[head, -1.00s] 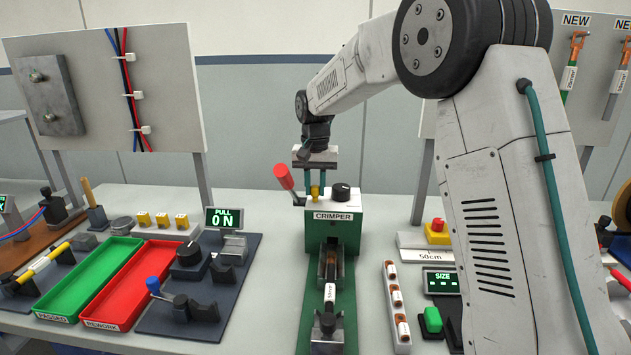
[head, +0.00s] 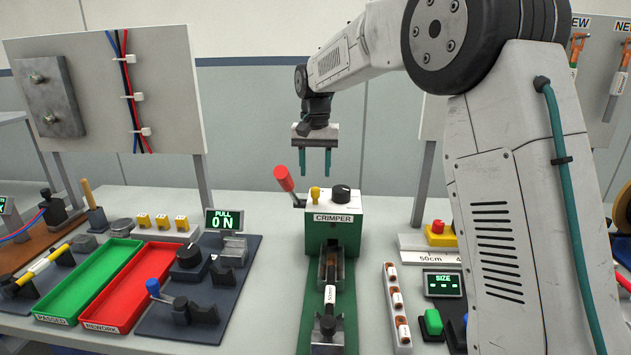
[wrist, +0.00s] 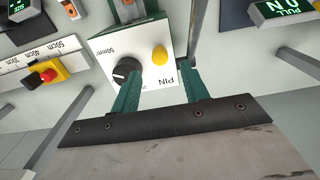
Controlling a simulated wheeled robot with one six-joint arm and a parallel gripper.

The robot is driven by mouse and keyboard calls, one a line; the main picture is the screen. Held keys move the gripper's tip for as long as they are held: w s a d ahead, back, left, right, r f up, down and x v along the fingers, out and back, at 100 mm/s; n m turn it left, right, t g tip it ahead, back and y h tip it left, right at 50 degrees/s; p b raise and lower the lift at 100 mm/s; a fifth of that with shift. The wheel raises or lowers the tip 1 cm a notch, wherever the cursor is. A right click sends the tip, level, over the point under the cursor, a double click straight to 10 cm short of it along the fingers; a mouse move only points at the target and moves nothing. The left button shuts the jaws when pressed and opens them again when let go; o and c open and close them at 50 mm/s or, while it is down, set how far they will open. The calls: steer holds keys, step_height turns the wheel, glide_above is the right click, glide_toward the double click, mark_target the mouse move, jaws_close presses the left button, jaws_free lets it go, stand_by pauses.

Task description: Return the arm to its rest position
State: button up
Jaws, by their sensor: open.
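My gripper (head: 315,163) hangs above and behind the crimper, its two teal fingers apart, pointing down, with nothing between them. The fingers also show in the wrist view (wrist: 158,92), on either side of the crimper's top in that picture. The crimper (head: 335,217) is a green and white box with a red-handled lever (head: 284,178), a yellow pin (head: 315,194) and a black knob (head: 341,193). A dark cable piece with a white label (head: 330,295) lies in the crimper's front channel. My arm reaches in from the right.
A green tray (head: 127,240) and a red tray (head: 172,249) lie at the left. A pull tester (head: 190,255) with an ON display stands beside them. A white strip of copper lugs (head: 390,268) and a SIZE display (head: 443,283) are at the right. Panels stand behind on both sides.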

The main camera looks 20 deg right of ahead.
steer(key=shift+r, duration=0.7)
steer(key=shift+n+g, duration=0.4)
steer(key=shift+n, duration=0.4)
steer(key=s+f, duration=0.3)
steer(key=shift+s+d, duration=0.1)
steer(key=shift+s, duration=0.15)
steer(key=s+d+n+t, duration=0.2)
steer(key=s+d+n, duration=0.1)
steer(key=s, duration=3.7)
steer(key=shift+s+r, duration=0.3)
